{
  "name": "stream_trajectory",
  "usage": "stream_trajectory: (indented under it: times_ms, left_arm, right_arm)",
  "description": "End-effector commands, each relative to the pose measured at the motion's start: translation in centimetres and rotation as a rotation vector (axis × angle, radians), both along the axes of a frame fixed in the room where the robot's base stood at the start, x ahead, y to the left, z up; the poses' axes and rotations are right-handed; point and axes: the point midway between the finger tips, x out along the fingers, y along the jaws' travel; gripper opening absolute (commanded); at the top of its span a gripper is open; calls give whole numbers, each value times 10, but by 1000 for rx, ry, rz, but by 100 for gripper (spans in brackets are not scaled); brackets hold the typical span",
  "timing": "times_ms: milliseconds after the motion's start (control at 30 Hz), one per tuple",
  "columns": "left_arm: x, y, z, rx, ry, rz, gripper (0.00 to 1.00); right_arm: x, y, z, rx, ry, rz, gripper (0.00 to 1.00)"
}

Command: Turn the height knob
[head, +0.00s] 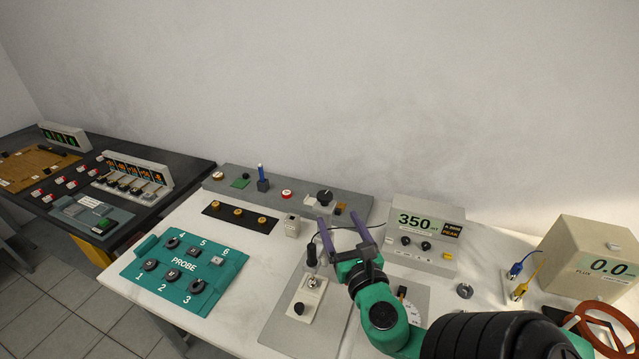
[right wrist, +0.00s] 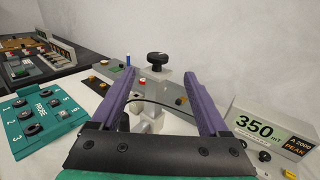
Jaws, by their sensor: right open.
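A black round knob, likely the height knob (head: 325,197), stands at the right part of the long grey rail unit at the back of the white table. I see no label on it. In the right wrist view the knob (right wrist: 157,59) shows beyond the fingertips, roughly midway between them. My right gripper (head: 341,219) has purple fingers, spread apart and empty, and reaches toward the rail from the front. In the right wrist view the gripper (right wrist: 160,76) has a clear gap between its fingers. It appears apart from the knob. My left gripper is out of view.
A teal probe panel (head: 185,265) with several knobs lies left. A meter reading 350 (head: 425,235) stands close right of my gripper. A beige flux box (head: 590,255) is far right. A grey plate with a small stand (head: 305,300) lies in front; a dark table (head: 100,195) is left.

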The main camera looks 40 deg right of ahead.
Motion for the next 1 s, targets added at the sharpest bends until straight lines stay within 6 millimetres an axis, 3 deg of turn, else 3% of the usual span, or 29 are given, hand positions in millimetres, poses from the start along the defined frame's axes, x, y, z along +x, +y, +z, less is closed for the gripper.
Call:
stream_trajectory:
  times_ms: [200,500,667,900,1000]
  left_arm:
    - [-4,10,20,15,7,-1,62]
    - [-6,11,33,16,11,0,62]
    - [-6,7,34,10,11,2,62]
    - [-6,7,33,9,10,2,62]
    - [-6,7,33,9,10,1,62]
  right_arm:
    - [45,-21,7,-2,-4,4,78]
    - [109,-53,2,2,0,3,78]
    - [123,-60,0,4,1,4,78]
    - [125,-60,-1,6,3,5,78]
    - [125,-60,-1,6,3,5,40]
